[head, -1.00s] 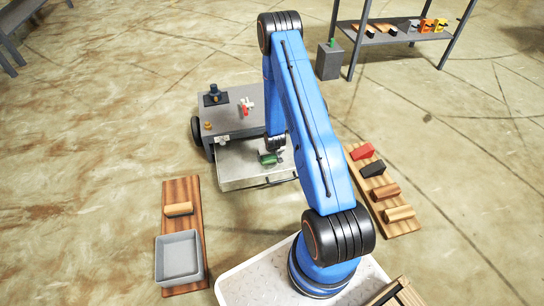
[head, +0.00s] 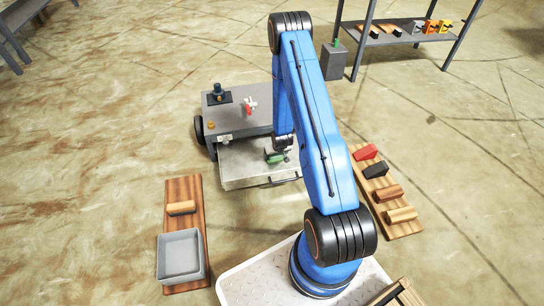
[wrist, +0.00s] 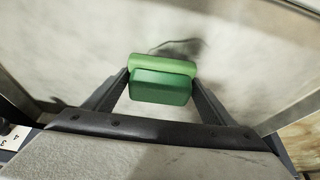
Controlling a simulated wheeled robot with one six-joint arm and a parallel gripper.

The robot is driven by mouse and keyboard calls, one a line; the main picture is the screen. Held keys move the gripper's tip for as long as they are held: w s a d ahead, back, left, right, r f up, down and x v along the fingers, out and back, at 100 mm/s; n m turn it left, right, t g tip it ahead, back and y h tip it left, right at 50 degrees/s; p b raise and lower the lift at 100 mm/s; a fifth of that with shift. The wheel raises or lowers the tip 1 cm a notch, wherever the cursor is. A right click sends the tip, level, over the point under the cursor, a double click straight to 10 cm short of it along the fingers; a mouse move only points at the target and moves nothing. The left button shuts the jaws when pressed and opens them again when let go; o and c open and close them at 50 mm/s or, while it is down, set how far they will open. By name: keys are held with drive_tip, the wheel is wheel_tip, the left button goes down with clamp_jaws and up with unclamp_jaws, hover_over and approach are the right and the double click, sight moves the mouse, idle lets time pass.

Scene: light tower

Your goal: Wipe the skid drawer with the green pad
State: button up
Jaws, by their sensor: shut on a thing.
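The skid drawer (head: 243,168) is pulled out from the front of the grey skid (head: 243,110). It is a shallow pale tray with a dark handle at its front. My gripper (head: 278,155) is down over the right part of the drawer and is shut on the green pad (head: 274,159). In the wrist view the pad (wrist: 162,84) sits between both fingers, with the pale drawer floor (wrist: 85,50) below it. A thin dark curved mark shows just beyond the pad; I cannot tell whether it is dirt or shadow. Contact between pad and floor is hidden.
The skid top carries a dark fitting (head: 217,95) and a red-handled valve (head: 249,106). A board with a grey bin (head: 180,256) lies at left. Another board with several blocks (head: 388,193) lies at right. A shelf (head: 400,36) stands behind. Bare floor lies between.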

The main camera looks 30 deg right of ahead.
sight(271, 161)
drive_tip(key=shift+s+a+f, duration=0.1)
drive_tip(key=shift+s+a, duration=0.05)
drive_tip(key=shift+s, duration=0.65)
drive_tip(key=shift+s+a, duration=0.1)
drive_tip(key=shift+s, duration=0.7)
drive_tip(key=shift+w+a, duration=0.35)
drive_tip(key=shift+a, duration=0.55)
drive_tip(key=shift+w+a, duration=0.3)
drive_tip(key=shift+a, duration=0.55)
drive_tip(key=shift+d, duration=0.1)
drive_tip(key=shift+s+d, duration=0.25)
drive_tip(key=shift+d, duration=0.55)
drive_tip(key=shift+s+d, duration=0.25)
drive_tip(key=shift+d, duration=0.55)
drive_tip(key=shift+a, duration=0.2)
drive_tip(key=shift+w+a, duration=0.25)
drive_tip(key=shift+a, duration=0.5)
drive_tip(key=shift+w+a, duration=0.25)
drive_tip(key=shift+a, duration=0.5)
drive_tip(key=shift+d, duration=0.1)
